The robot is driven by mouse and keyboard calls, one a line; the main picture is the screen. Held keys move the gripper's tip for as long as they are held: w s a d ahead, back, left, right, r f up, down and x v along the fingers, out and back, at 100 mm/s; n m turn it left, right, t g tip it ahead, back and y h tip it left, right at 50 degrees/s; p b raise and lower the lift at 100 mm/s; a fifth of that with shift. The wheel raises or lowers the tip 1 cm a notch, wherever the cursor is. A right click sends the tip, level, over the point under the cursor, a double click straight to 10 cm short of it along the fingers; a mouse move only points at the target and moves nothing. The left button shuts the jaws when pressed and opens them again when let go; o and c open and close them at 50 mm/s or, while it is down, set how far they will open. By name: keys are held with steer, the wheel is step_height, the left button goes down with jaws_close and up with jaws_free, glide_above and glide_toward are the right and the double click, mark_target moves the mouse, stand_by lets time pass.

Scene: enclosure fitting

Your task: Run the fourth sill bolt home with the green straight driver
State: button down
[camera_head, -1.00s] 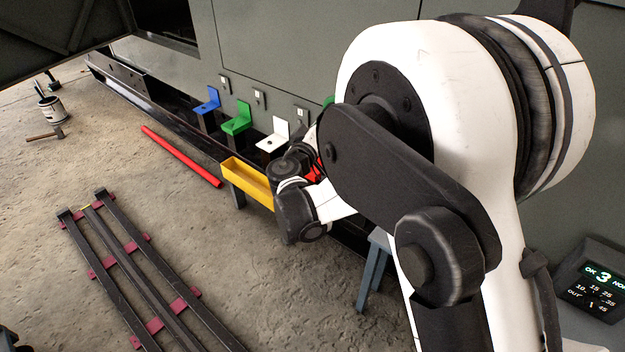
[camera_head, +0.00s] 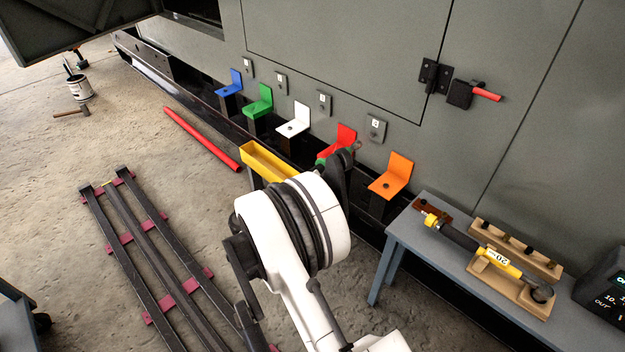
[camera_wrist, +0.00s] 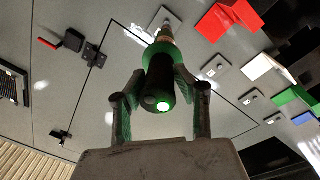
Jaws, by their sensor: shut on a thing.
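In the wrist view the green straight driver (camera_wrist: 160,65) is held between the two fingers of my gripper (camera_wrist: 160,92). Its dark rear end with a lit green spot faces the camera, and its narrow end points away toward the grey wall. In the head view my gripper (camera_head: 345,163) is at the red bracket (camera_head: 343,138), the fourth from the left, and partly covers it. A bit of green shows beside it. The sill bolt there is hidden, so contact with the driver tip cannot be told.
Blue (camera_head: 231,84), green (camera_head: 260,101), white (camera_head: 294,121) and orange (camera_head: 393,176) brackets line the dark sill. A yellow trough (camera_head: 268,160) stands before them. A bench (camera_head: 420,245) at right holds a yellow-black tool (camera_head: 470,243). A red bar (camera_head: 200,139) lies on the floor.

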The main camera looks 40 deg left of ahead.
mark_target(329, 163)
steer(key=shift+w, duration=0.15)
steer(key=shift+w+d, duration=0.15)
steer(key=shift+w, duration=1.4)
steer(key=shift+w+d, duration=0.15)
steer(key=shift+w, duration=1.4)
steer(key=shift+r, duration=0.2)
steer(key=shift+w+d, duration=0.1)
steer(key=shift+w, duration=1)
stand_by(2.4)
steer(key=shift+s, duration=0.15)
stand_by(0.9)
